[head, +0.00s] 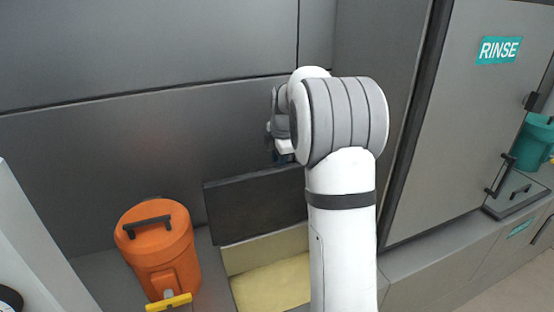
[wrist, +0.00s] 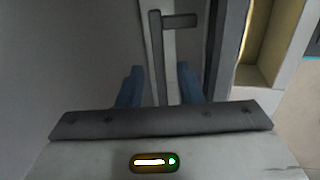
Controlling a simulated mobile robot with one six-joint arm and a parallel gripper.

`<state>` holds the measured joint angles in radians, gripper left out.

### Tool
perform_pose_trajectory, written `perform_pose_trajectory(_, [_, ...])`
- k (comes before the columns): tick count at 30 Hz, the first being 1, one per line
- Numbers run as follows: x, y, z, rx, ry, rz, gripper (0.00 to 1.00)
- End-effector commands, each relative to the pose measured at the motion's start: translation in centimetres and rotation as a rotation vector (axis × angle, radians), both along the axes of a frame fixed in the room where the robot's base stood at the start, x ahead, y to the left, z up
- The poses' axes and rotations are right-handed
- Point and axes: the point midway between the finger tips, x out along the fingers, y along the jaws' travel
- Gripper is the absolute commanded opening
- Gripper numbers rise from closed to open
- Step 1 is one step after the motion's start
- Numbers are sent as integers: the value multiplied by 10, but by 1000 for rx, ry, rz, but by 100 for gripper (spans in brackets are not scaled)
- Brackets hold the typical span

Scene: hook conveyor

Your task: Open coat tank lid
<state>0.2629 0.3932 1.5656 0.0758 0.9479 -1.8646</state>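The tank (head: 258,252), with a pale yellow inside, is open at the top in the head view. Its dark grey lid (head: 250,207) stands raised along the back edge, its right end behind my arm. No label on this tank is visible. My gripper (head: 281,157) is beside the lid's upper right end, partly hidden by my arm. In the wrist view my gripper's blue fingers (wrist: 162,90) are apart. A grey handle bar (wrist: 157,55) runs into the gap between them, with room on both sides. The tank's yellow inside also shows at upper right (wrist: 288,30).
An orange container (head: 160,250) with a black handle and yellow tap stands left of the tank. A grey wall (head: 150,140) rises close behind. At right are a grey panel with a RINSE sign (head: 499,50), a closed lid (head: 517,196) with a handle, and a teal container (head: 533,145).

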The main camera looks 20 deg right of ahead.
Motion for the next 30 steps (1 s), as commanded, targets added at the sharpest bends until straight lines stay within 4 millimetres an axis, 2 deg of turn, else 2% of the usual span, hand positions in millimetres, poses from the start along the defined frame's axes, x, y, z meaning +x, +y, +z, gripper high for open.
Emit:
perform_pose_trajectory(7, [0, 0, -1, 0, -1, 1, 33])
perform_pose_trajectory(19, [0, 1, -1, 0, 0, 1, 0])
perform_pose_trajectory(30, [1, 1, -1, 0, -1, 1, 0])
